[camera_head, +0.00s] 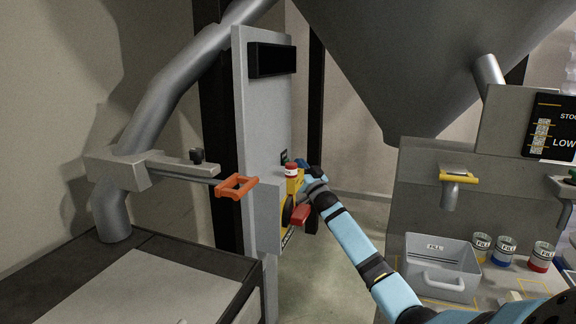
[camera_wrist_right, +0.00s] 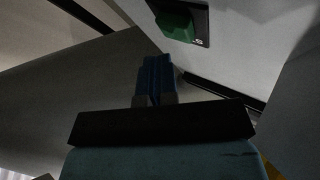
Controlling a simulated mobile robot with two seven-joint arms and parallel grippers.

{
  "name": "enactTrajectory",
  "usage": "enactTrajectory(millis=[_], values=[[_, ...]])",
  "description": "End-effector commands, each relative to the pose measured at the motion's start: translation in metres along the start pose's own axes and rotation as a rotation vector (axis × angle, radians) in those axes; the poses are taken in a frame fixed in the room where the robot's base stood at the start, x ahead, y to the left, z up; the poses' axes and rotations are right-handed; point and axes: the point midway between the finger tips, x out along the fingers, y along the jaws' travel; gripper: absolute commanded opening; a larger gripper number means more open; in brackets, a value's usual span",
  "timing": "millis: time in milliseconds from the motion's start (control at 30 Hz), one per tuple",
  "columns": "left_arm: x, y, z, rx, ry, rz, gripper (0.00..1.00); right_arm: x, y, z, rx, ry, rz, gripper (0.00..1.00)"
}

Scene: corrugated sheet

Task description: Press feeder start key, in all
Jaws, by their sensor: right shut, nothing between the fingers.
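A green key (camera_wrist_right: 176,24) on a dark plate sits on the light grey panel at the top of the right wrist view. In the head view, a small dark plate with a hint of green (camera_head: 284,156) shows on the side of the grey control cabinet (camera_head: 262,110), partly hidden. My right gripper (camera_head: 301,163) is at that side of the cabinet, just above the red-topped yellow box. Its blue fingers (camera_wrist_right: 156,72) are closed together and empty, below and left of the green key in the wrist view. A gap seems to show between them and the key. My left gripper is not in view.
A red emergency button (camera_head: 291,170) on a yellow box and a red handle (camera_head: 300,214) are close to my right wrist. An orange handle (camera_head: 236,186) sticks out at left. A grey bin (camera_head: 440,262) and several cans stand at right. A large hopper (camera_head: 410,60) hangs above.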

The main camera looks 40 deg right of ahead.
Motion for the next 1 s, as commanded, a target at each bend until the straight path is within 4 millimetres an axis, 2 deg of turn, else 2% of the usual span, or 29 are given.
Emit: enactTrajectory(millis=[1000], values=[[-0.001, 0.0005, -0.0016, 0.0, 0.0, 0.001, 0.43, 0.006, -0.0052, 0.0047, 0.0, 0.0, -0.001, 0.0]])
